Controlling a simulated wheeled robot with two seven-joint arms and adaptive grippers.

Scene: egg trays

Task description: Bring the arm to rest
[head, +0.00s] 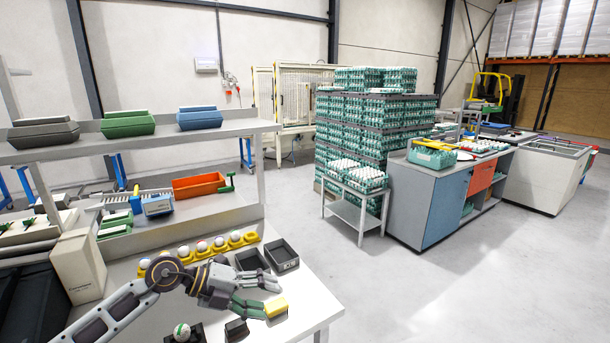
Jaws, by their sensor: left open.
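My left arm comes in from the lower left over the white workbench (320,292). Its left gripper (268,295) is open, with its fingers pointing right above the bench's front right part. A small yellow block-like thing (278,306) lies at the lower fingertip; whether they touch I cannot tell. My right gripper is out of view. Behind the arm, a row of white eggs (202,247) sits in a yellow holder (187,258). Another egg with green marking (182,331) is in a dark holder at the front edge.
Two black trays (282,254) lie behind the gripper. An orange bin (199,185) stands further back, below a shelf (235,127) with lidded boxes. A beige box (78,265) is left of the arm. Open floor (400,285) lies right of the bench, before stacked egg trays (365,140).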

